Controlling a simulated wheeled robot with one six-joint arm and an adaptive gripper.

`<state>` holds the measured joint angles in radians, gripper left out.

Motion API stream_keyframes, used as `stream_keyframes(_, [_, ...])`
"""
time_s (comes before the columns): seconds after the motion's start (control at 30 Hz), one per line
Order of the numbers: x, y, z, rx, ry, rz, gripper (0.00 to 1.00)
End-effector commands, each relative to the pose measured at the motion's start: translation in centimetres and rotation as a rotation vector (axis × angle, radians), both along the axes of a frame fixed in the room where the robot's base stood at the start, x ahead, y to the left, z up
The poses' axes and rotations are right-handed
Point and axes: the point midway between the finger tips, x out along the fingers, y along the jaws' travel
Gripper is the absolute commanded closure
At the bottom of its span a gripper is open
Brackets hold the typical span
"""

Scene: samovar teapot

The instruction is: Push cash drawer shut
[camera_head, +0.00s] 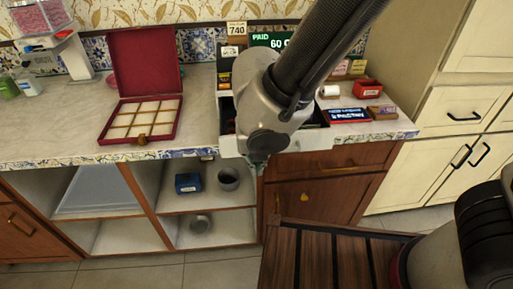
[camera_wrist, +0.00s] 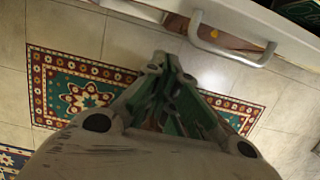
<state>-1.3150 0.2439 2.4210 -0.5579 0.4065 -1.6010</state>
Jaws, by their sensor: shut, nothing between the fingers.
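The cash drawer (camera_head: 318,141) stands open in the head view, its pale front out at the counter edge below the register. My arm hides its middle. In the wrist view the drawer's pale front (camera_wrist: 257,17) crosses the top right, with a grey bar handle (camera_wrist: 232,49) on it. My gripper (camera_wrist: 166,62) is shut and empty, its fingertips left of the handle in that picture. Its tip (camera_head: 257,166) shows just below my wrist in the head view, in front of the drawer. I cannot tell whether it touches the drawer front.
The register display (camera_head: 270,40) stands behind my arm. A red tea box (camera_head: 142,118) lies open left of the drawer. A blue sign (camera_head: 349,115) lies to its right. Open shelves (camera_head: 205,212) and a wooden cabinet (camera_head: 325,185) are below. A patterned rug (camera_wrist: 70,85) lies on the floor.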

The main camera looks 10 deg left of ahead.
Motion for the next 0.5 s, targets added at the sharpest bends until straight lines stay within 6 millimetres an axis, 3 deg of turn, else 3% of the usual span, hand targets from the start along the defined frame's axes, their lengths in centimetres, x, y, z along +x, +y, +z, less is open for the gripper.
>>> stream_keyframes(0.1, [0.9,0.2,-1.8,-0.001,0.002,-0.003,1.0])
stream_keyframes(0.3, [3.4,1.0,-1.6,0.001,0.001,-0.003,1.0])
stream_keyframes(0.5, [4.2,1.2,-1.6,0.001,0.0,-0.001,1.0])
